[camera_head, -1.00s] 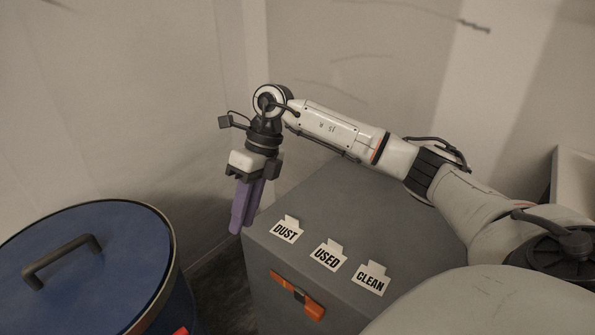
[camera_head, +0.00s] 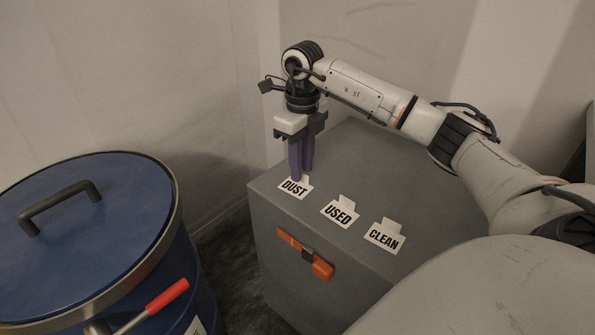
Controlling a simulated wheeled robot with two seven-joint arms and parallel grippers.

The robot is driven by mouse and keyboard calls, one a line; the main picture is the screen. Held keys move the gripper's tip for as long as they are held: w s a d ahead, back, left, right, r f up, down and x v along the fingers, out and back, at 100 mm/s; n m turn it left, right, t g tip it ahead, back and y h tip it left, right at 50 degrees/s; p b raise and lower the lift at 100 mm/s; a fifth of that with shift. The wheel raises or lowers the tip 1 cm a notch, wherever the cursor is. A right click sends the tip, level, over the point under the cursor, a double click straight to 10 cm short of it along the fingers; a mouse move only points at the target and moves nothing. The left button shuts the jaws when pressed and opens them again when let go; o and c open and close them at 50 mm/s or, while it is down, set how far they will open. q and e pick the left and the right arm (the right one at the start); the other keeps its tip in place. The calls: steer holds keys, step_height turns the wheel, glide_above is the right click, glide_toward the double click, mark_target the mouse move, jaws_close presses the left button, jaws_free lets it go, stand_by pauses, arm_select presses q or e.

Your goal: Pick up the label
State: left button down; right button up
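Three white labels with black print lie in a row on top of the grey cabinet: DUST (camera_head: 294,189), USED (camera_head: 340,212) and CLEAN (camera_head: 384,237). Each has a small tab at its far side. My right gripper (camera_head: 301,175) points down with its purple fingers at the tab of the DUST label, covering part of it. The fingers look close together, with a narrow gap higher up; whether they grip the tab is not clear. My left gripper is not in view.
The grey cabinet (camera_head: 270,215) has an orange latch (camera_head: 305,254) on its front. A blue drum (camera_head: 120,205) with a dark lid handle (camera_head: 58,207) stands at left, with a red-handled tool (camera_head: 167,296) at its side. Walls stand close behind.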

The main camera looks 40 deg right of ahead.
steer(key=shift+f, duration=0.75)
jaws_close()
steer(key=shift+r, duration=0.1)
